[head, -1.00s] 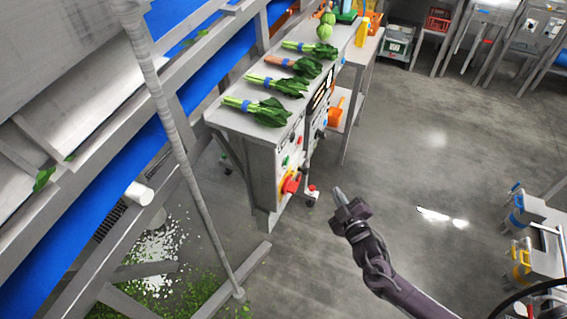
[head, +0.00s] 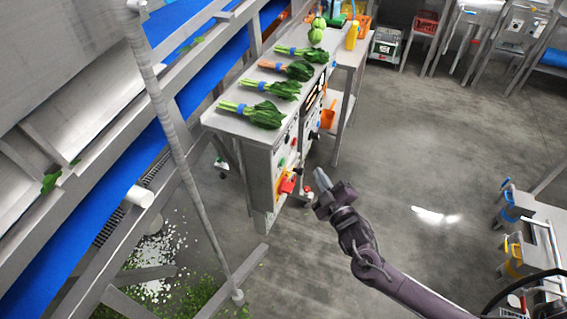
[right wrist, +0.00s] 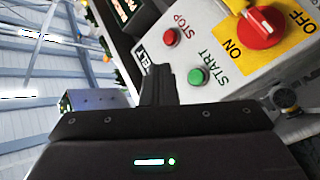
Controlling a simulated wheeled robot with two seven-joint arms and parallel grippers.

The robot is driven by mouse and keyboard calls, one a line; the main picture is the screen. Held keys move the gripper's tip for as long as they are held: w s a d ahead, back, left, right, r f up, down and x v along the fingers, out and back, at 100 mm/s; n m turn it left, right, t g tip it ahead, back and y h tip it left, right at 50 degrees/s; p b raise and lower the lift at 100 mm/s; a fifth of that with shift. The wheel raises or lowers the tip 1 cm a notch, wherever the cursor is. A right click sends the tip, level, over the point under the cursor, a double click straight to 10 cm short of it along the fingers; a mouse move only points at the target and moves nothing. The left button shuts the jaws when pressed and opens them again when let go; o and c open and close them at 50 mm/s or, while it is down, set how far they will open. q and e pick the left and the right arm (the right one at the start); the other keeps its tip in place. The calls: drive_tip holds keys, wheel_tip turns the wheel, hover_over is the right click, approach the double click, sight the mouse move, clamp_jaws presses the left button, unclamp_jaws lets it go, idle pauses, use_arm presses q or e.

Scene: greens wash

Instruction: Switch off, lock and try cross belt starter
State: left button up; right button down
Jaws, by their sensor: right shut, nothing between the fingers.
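The starter panel is on the end of a grey cabinet (head: 262,190). Its red rotary switch (head: 286,186) sits on a yellow plate; in the right wrist view the red switch (right wrist: 262,28) has ON and OFF lettering beside it. A red STOP button (right wrist: 170,37) and a green START button (right wrist: 196,76) show there too. My right gripper (head: 320,177) is shut and empty, just right of the panel and apart from the switch. Its closed fingers (right wrist: 158,85) point toward the panel near the STOP and START buttons. My left gripper is out of view.
Bunches of greens (head: 262,113) lie on the cabinet top. A blue conveyor belt (head: 100,225) and a slanted grey post (head: 190,170) are on the left. Grey units with blue and yellow parts (head: 514,258) stand at right. The floor (head: 420,160) between is clear.

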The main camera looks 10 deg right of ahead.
sight(282, 162)
drive_tip(key=w+a+b, duration=0.2)
drive_tip(key=w+a, duration=0.2)
drive_tip(key=a, duration=0.2)
drive_tip(key=shift+w+a, duration=0.1)
idle(2.0)
drive_tip(key=shift+w+a+b, duration=0.2)
drive_tip(key=shift+a+b, duration=0.05)
drive_tip(key=shift+b, duration=0.05)
drive_tip(key=shift+w+a, duration=0.25)
drive_tip(key=shift+a, duration=0.15)
idle(0.8)
drive_tip(key=shift+s+d, duration=0.5)
drive_tip(key=shift+d, duration=0.2)
drive_tip(key=shift+p, duration=0.3)
